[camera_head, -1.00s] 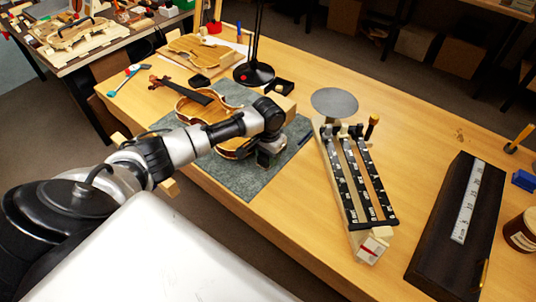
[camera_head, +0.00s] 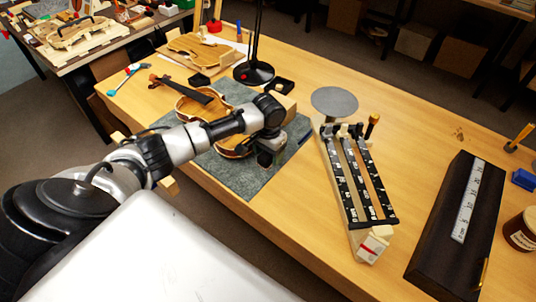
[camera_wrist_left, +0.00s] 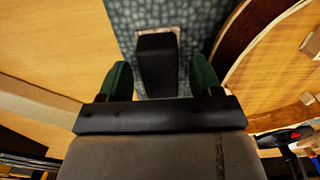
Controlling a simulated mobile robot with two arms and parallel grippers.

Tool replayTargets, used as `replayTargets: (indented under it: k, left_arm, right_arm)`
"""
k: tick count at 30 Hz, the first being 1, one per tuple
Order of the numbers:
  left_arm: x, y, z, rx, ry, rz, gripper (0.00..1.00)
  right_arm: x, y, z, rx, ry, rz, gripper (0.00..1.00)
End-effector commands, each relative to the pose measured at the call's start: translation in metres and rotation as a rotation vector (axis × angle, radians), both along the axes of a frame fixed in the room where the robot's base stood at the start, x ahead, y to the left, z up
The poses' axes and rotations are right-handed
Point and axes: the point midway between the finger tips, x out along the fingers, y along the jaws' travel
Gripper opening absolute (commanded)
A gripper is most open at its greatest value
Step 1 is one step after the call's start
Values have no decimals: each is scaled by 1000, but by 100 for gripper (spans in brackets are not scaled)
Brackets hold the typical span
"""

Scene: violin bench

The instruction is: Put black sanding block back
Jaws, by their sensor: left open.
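The black sanding block (camera_wrist_left: 158,66) lies on the grey-green mat (camera_wrist_left: 195,15) in the left wrist view, with a thin pale, reddish edge at its far end. My left gripper (camera_wrist_left: 160,80) is open, with its green fingertips apart on either side of the block. I cannot tell whether they touch it. In the head view my left gripper (camera_head: 266,158) is low over the mat (camera_head: 250,180), beside the violin (camera_head: 190,108). The block cannot be clearly told apart there. My right gripper is not in view.
A small black tray (camera_head: 283,84) and a lamp base (camera_head: 254,73) stand behind the mat. A rack of black-topped strips (camera_head: 355,180) and a round grey disc (camera_head: 335,101) are to the right. A dark box with a ruler (camera_head: 440,245) lies farther right.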

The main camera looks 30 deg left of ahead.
Motion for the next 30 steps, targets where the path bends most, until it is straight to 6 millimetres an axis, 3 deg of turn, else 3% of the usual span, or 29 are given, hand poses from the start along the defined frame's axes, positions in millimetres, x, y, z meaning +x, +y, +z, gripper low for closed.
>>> replayTargets:
  k: [9, 15, 20, 30]
  left_arm:
    - [1, 0, 68, 0, -4, 0, 64]
    - [1, 0, 99, 0, -2, 0, 64]
    - [0, 0, 109, -1, -1, 1, 64]
    - [0, 0, 110, -1, 0, 1, 64]
  right_arm:
    - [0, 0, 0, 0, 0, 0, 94]
    - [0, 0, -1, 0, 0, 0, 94]
    - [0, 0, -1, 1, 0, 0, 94]
    - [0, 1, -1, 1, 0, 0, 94]
